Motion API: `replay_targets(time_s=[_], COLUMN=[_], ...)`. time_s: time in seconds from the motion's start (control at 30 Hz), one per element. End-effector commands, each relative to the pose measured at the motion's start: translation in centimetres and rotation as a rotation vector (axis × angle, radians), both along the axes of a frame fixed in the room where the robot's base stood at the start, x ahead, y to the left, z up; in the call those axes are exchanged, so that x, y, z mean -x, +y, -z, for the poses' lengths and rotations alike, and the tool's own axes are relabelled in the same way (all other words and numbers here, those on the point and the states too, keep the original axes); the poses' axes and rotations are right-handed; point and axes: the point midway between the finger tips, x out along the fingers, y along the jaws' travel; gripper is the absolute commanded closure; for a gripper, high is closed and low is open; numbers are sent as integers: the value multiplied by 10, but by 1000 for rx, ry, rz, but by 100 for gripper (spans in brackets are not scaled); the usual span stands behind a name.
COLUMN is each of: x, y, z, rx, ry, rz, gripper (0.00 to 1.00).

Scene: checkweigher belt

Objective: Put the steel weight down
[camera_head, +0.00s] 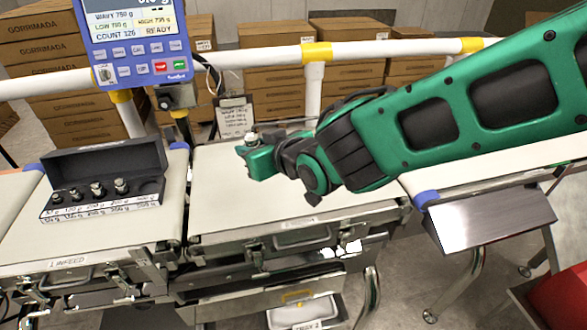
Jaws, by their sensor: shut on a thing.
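My gripper (250,150), at the end of my green arm, reaches in from the right over the middle belt section (230,210). It is shut on the steel weight (251,138), and only the weight's small silvery top shows above the green fingers. The weight's lower part is hidden by the fingers, so I cannot tell whether it touches the belt. A black weight case (150,170) stands open on the infeed belt to the left, with several smaller steel weights in its front row and an empty-looking place at the right end.
A blue display unit (135,40) stands behind the belt on a white rail (230,58). A clipboard (236,115) hangs behind the gripper. The middle belt is clear in front of the gripper. A steel chute (490,218) and a red bin (562,298) are at the right.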

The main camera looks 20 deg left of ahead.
Motion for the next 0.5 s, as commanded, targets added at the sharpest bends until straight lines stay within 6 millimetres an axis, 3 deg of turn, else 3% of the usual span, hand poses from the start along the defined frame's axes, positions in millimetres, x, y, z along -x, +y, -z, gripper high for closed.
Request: replay_targets(time_s=[0.17, 0.5], x=[-6, -58], y=[-5, -44], z=[8, 47], rx=[2, 1], ry=[-1, 1], rz=[-8, -5], gripper=[100, 100])
